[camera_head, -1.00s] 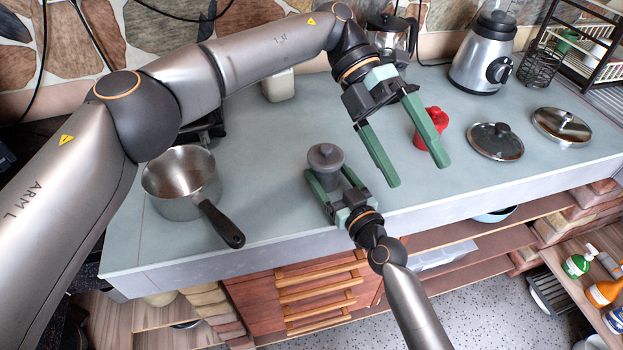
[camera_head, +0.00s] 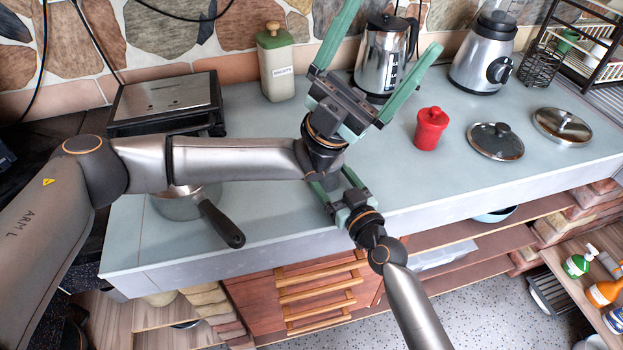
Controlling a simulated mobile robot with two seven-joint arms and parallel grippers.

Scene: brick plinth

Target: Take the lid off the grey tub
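The grey tub and its lid are hidden now behind my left wrist; a second ago the tub showed, lid on, between the fingers of my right gripper. My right gripper (camera_head: 338,190) is at the counter's front edge in the same pose, its fingertips partly covered by my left wrist and its fingers apart by the tub's width. My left gripper (camera_head: 393,30) is wide open and empty, above the back of the counter, with its fingers pointing toward the wall, away from the tub.
A red canister (camera_head: 431,130) stands right of my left gripper. Behind are a kettle (camera_head: 384,58), a biscuit jar (camera_head: 276,65) and a blender (camera_head: 484,55).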

